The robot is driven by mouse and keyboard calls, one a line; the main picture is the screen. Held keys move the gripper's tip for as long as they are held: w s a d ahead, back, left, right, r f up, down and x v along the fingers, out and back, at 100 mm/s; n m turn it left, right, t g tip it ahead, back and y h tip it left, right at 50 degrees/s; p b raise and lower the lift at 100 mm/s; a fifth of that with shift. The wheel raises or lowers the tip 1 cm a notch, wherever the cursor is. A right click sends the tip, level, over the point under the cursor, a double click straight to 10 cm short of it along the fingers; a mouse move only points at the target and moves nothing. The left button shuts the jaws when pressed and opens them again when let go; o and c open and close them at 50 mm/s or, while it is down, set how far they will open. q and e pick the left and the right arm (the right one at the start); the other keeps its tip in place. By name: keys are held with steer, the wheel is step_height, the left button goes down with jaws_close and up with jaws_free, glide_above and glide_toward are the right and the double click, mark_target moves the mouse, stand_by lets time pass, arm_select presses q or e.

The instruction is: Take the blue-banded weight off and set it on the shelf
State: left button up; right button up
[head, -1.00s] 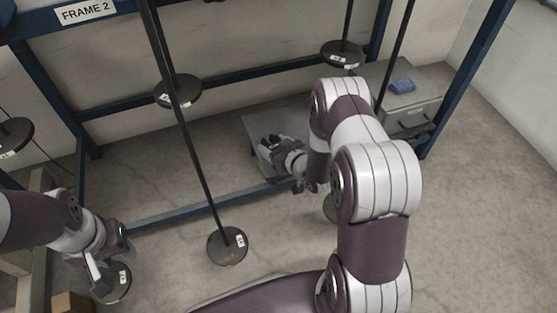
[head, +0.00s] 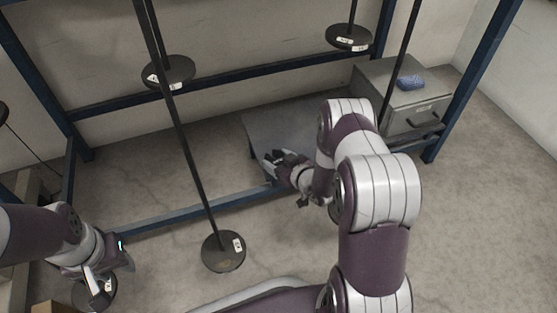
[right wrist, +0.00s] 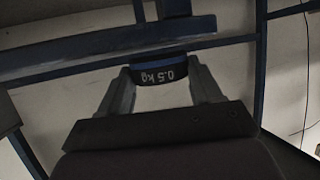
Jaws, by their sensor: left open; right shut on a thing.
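My right gripper (head: 278,160) is shut on the blue-banded weight (right wrist: 160,68), a dark piece marked 0.5 kg with a blue band along its edge. The right wrist view shows the weight between the two fingers. In the head view the gripper is at the grey shelf (head: 265,122), and I cannot make out the weight there. Whether the weight touches the shelf cannot be told. My left gripper (head: 103,288) is open at the lower left, beside or over a dark disc (head: 80,292) that it partly hides.
Dark rods with round plates hang in the blue frame; one low plate (head: 223,251) hangs at centre. Another plate (head: 348,37) is up right. A grey cabinet (head: 400,100) with a blue cloth-like item (head: 411,83) stands right of the shelf. The right-hand floor is clear.

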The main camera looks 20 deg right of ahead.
steer(key=shift+f+b, duration=0.3)
steer(key=shift+f, duration=0.05)
stand_by(0.6)
steer(key=o, duration=1.3)
